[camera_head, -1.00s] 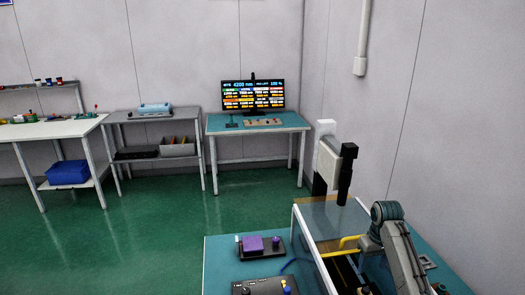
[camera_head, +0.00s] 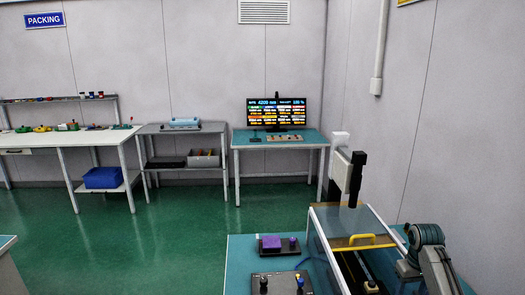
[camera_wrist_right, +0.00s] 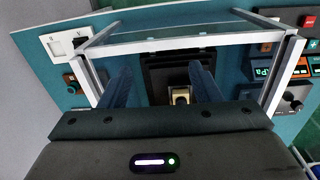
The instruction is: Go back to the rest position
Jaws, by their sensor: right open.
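My right gripper (camera_wrist_right: 160,78) shows in the right wrist view with two dark blue fingers spread apart and nothing between them. The fingers point toward a clear-panelled enclosure (camera_wrist_right: 165,42) with metal posts. A small brass-coloured part (camera_wrist_right: 181,96) sits in a dark fixture (camera_wrist_right: 160,70) inside it. In the head view my right arm (camera_head: 436,262) is at the lower right, beside the enclosure (camera_head: 318,240), with its gripper not visible there. My left gripper is in neither current view.
A teal bench (camera_head: 238,265) carries a purple block (camera_head: 271,243) on a black base and a control box (camera_head: 280,284). A black camera (camera_head: 356,178) stands over the enclosure. A monitor table (camera_head: 280,142), shelf and white workbench (camera_head: 65,138) line the back wall. Green floor (camera_head: 150,240) is open.

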